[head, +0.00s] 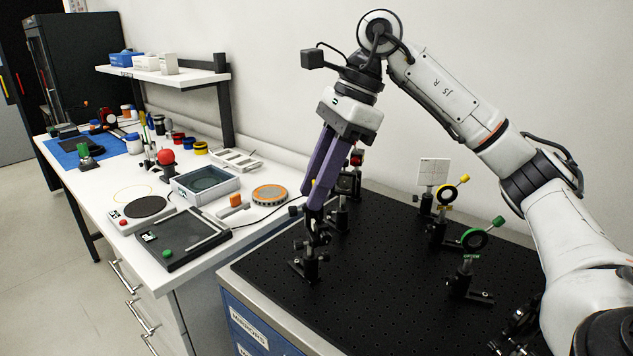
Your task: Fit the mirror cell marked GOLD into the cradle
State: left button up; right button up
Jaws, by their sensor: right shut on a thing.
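My right gripper (314,207) reaches down with long purple fingers over the left part of the black breadboard. It is shut on a small dark part, mostly hidden by the fingertips. Directly under it stands a dark post mount (310,262); I cannot tell whether the held part touches it, nor whether this mount is the cradle. A mount with a yellow ring (447,195) and one with a green ring (474,239) stand at the right of the board. No GOLD marking is readable on any cell. My left gripper is not in view.
The black breadboard (375,290) also carries a white square screen (433,172), a green-topped post (468,266) and dark mounts behind the gripper. Its middle is mostly clear. The white bench to the left holds a grey tray (207,187), an orange disc (270,194) and a red-topped stand (166,157).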

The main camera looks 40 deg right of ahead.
jog(key=shift+f, duration=0.2)
dwell(0.4)
jog(key=shift+f+b, duration=0.55)
jog(key=shift+r, duration=0.1)
jog(key=shift+r+p, duration=0.7)
jog(key=shift+p, duration=0.15)
jog(key=shift+f, duration=0.1)
